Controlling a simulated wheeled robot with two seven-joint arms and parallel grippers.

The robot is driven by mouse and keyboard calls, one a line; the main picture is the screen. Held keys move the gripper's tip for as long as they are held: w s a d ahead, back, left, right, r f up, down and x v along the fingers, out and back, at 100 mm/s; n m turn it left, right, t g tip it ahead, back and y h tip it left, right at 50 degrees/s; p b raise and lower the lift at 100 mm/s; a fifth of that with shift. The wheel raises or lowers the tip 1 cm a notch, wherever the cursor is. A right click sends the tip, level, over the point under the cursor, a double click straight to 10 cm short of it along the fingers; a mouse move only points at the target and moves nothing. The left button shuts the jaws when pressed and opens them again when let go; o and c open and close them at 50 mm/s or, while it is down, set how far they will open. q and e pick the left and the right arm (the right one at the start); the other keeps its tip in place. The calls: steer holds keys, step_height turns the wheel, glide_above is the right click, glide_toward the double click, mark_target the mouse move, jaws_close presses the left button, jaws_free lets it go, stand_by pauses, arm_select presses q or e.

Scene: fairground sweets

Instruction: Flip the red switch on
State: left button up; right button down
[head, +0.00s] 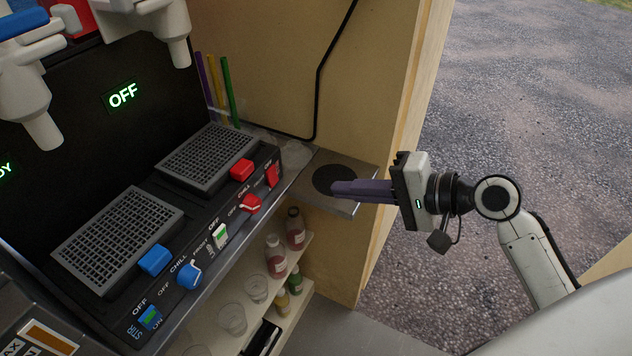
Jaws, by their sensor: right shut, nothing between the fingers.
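The red switch (272,176) is a small rocker at the right end of the sloped front panel of a black machine. An "OFF" label is printed just above it; which way the rocker is tipped is too small to tell. A red knob (250,204) and a red button (241,169) are beside it. My right gripper (336,188) has purple fingers, shut and empty, pointing left. It is to the right of the switch, apart from it, over or near a small metal shelf (345,209) with a dark round patch. My left gripper is not in view.
The panel also has a blue knob (189,275), a blue button (154,260), a blue-green switch (150,317) and a white-green switch (220,236). Dispenser nozzles hang above. A display (123,95) reads OFF. Bottles (276,257) stand below; a wooden wall is behind.

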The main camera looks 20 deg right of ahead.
mark_target(275, 183)
steer(key=x, duration=0.8)
steer(key=r+x, duration=0.1)
steer(key=x, duration=0.4)
steer(key=shift+w+a, duration=0.2)
steer(key=shift+w, duration=0.1)
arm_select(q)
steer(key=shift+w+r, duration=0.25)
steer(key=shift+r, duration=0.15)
